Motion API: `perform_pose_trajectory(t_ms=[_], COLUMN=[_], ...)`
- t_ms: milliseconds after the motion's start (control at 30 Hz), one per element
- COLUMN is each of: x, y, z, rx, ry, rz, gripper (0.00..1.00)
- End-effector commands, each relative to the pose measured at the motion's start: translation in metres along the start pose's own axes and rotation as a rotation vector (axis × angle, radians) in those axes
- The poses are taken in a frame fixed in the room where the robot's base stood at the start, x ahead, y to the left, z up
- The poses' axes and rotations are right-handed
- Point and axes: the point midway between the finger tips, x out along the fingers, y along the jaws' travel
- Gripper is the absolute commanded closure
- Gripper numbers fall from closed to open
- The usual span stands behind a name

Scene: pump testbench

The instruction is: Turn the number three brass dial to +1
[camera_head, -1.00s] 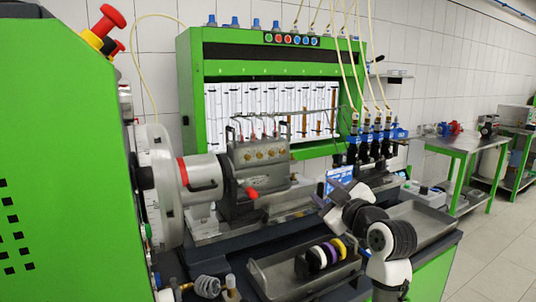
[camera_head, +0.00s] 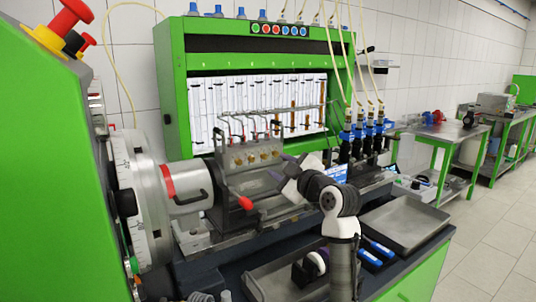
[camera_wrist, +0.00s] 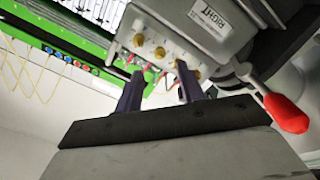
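The grey metal pump (camera_head: 240,185) stands on the bench with a row of several brass dials on its upper front. Third from the left in the head view is a brass dial (camera_head: 264,156); its setting is too small to read. In the wrist view the dials run diagonally, one brass dial (camera_wrist: 138,40) at the upper left and another (camera_wrist: 160,53) clear of the fingers. My gripper (camera_wrist: 160,72) is open and empty, its two purple-grey fingers pointing toward the dial row. The right finger partly covers one dial; contact cannot be told.
A red-handled lever (camera_head: 245,203) sticks out from the pump front; the red handle (camera_wrist: 287,113) is right of my gripper in the wrist view. Thin pipes (camera_head: 270,115) rise above the dials. Black injectors (camera_head: 362,143) stand to the right. A grey tray (camera_head: 405,225) is empty.

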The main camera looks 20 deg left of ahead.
Motion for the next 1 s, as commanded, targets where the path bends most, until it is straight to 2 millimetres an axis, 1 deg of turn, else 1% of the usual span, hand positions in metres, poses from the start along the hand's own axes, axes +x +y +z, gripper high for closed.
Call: perform_pose_trajectory(t_ms=[33, 100, 300, 500, 767, 1000], x=[0.012, 0.026, 0.055, 0.067, 0.067, 0.067], y=[0.002, 0.002, 0.001, 0.000, 0.000, 0.000], z=[-0.003, -0.003, -0.002, 0.000, 0.000, 0.000], rx=[0.001, 0.002, 0.001, 0.000, -0.001, 0.000], ry=[0.000, 0.000, -0.001, -0.001, -0.001, -0.001], rz=[-0.004, -0.003, -0.002, 0.000, 0.000, 0.001], gripper=[0.61, 0.61, 0.61, 0.61, 0.61, 0.93])
